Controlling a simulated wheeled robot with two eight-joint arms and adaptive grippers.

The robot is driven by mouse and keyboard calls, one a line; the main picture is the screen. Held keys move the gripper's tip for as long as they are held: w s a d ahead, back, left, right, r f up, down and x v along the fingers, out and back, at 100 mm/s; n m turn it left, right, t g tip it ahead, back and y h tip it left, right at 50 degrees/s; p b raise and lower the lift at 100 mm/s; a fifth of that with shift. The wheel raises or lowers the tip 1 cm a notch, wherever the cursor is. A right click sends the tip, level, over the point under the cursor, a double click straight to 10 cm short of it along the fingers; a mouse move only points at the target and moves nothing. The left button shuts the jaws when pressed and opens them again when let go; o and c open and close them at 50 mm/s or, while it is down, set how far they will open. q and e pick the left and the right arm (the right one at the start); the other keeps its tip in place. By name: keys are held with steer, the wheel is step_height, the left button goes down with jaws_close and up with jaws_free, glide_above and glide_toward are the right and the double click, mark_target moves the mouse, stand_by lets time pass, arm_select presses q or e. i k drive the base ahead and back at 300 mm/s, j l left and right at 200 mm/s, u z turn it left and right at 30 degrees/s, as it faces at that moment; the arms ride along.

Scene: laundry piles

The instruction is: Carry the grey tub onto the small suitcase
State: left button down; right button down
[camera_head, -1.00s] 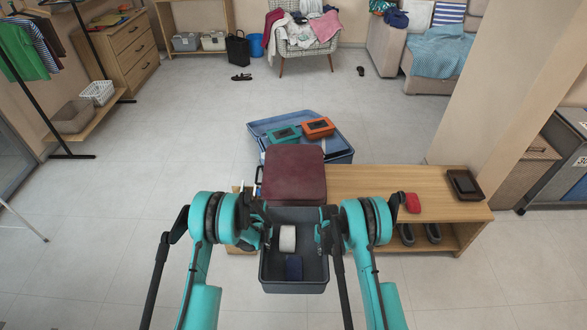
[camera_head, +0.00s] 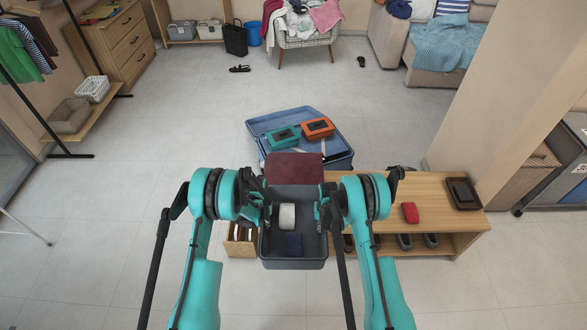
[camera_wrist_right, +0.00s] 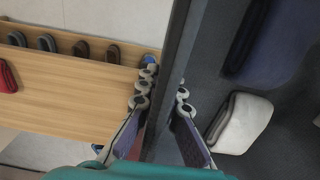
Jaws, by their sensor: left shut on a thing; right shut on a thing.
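The grey tub (camera_head: 293,263) is held between my two grippers and carries a white rolled item (camera_head: 287,216) and a dark blue folded item (camera_head: 293,244). My left gripper (camera_head: 264,212) is shut on its left wall. My right gripper (camera_head: 322,212) is shut on its right wall; the wrist view shows the fingers (camera_wrist_right: 162,92) on either side of the tub's rim (camera_wrist_right: 181,50). The small maroon suitcase (camera_head: 294,166) lies on the bench just beyond the tub, which hides its near part. I cannot tell the height gap between them.
The wooden bench (camera_head: 432,193) extends right, bearing a red item (camera_head: 410,212) and a dark tray (camera_head: 464,193), with shoes (camera_head: 404,241) below. An open blue suitcase (camera_head: 262,126) with teal and orange boxes lies behind. Floor on the left is clear.

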mark_target(294, 180)
steer(key=i, duration=1.1)
